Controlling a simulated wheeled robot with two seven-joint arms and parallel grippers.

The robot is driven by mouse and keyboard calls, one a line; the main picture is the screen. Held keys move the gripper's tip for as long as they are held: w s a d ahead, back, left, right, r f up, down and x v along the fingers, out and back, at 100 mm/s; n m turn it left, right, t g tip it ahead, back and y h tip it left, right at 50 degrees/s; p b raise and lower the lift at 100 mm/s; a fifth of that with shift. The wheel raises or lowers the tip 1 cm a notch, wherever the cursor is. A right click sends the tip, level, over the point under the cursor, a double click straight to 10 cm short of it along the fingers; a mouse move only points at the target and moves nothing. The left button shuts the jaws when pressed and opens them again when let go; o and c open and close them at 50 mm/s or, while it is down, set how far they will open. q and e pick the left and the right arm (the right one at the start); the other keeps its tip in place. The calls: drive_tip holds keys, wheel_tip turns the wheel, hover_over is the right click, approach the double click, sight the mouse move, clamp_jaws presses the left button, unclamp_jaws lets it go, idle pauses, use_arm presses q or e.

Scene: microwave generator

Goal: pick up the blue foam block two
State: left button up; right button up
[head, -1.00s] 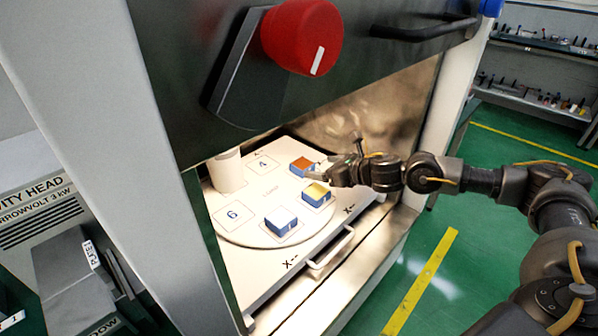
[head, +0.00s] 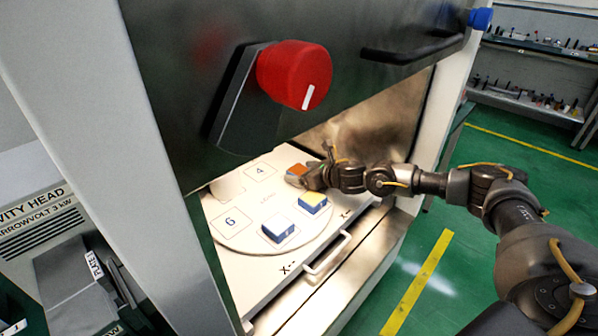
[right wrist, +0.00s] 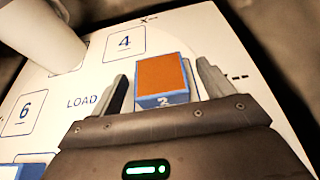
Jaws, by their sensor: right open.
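Blue foam block two (head: 297,170) has an orange top and stands on the white turntable plate inside the chamber. In the right wrist view, the block (right wrist: 162,75) shows blue edges and a "2" on its near face. My right gripper (head: 307,175) is at the block and partly hides it in the head view. In the right wrist view its open fingers (right wrist: 163,84) stand on either side of the block, with a visible gap on the left. Whether the right finger touches cannot be told. My left gripper is not in view.
A white cylinder (head: 226,186) stands at the left. The dark raised door (head: 345,75) overhangs the opening. A tray handle (head: 327,253) is at the front.

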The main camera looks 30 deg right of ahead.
drive_tip(key=shift+w+a+f, duration=0.15)
drive_tip(key=shift+w+a, duration=0.1)
drive_tip(key=shift+w, duration=0.35)
drive_tip(key=shift+w+f, duration=0.2)
drive_tip(key=shift+w, duration=0.1)
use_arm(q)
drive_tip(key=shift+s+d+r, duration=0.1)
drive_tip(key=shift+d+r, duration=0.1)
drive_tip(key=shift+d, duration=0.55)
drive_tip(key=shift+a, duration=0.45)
use_arm(e)
drive_tip(key=c, duration=1)
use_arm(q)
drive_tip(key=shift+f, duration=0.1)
use_arm(e)
drive_tip(key=shift+r, duration=0.1)
drive_tip(key=shift+c, duration=0.2)
